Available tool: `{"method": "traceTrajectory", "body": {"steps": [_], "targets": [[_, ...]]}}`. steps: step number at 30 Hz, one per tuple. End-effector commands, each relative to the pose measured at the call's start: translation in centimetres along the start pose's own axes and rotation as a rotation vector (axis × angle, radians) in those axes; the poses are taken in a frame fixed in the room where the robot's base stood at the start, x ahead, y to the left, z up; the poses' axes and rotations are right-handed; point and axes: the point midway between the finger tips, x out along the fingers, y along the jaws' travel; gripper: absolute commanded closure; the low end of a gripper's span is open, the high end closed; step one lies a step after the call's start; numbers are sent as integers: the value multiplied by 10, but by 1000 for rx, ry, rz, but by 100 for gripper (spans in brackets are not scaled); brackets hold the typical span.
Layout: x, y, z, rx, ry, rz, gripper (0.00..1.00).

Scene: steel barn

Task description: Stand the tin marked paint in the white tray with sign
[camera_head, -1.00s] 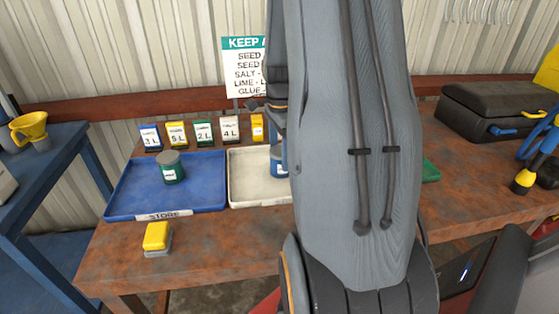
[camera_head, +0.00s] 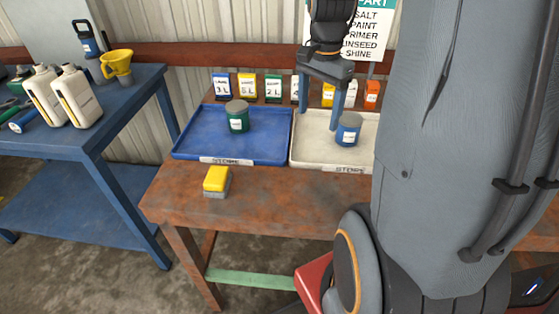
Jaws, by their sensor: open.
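A white tray (camera_head: 305,158) labelled STORE stands on the rusty brown bench, partly hidden by my arm. A blue tin (camera_head: 348,131) with a grey lid and white label stands upright in it. The label is too small to read. My gripper (camera_head: 340,120) points down over the white tray, with its blue fingers apart. One finger reaches down at the tin's left side; whether it touches the tin I cannot tell. A green tin (camera_head: 238,118) with a grey lid stands upright in the blue tray (camera_head: 200,150); its label is also unreadable.
Several coloured litre cards (camera_head: 247,87) stand behind the trays. A wall sign (camera_head: 375,35) is partly covered by my arm. A yellow-topped block (camera_head: 216,180) sits at the bench front. A blue table (camera_head: 120,105) at left holds white bottles and a yellow funnel.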

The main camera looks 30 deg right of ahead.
Motion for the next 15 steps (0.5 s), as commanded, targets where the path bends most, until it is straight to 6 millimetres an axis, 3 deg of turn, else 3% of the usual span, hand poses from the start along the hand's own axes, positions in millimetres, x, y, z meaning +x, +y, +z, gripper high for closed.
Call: {"method": "traceTrajectory", "body": {"steps": [1,6,10,15], "targets": [[8,-2,36,-186,1,-4,28],[33,8,126,-764,17,-24,28],[46,23,168,-1072,28,-33,28],[52,34,190,-1253,37,-40,28]]}}
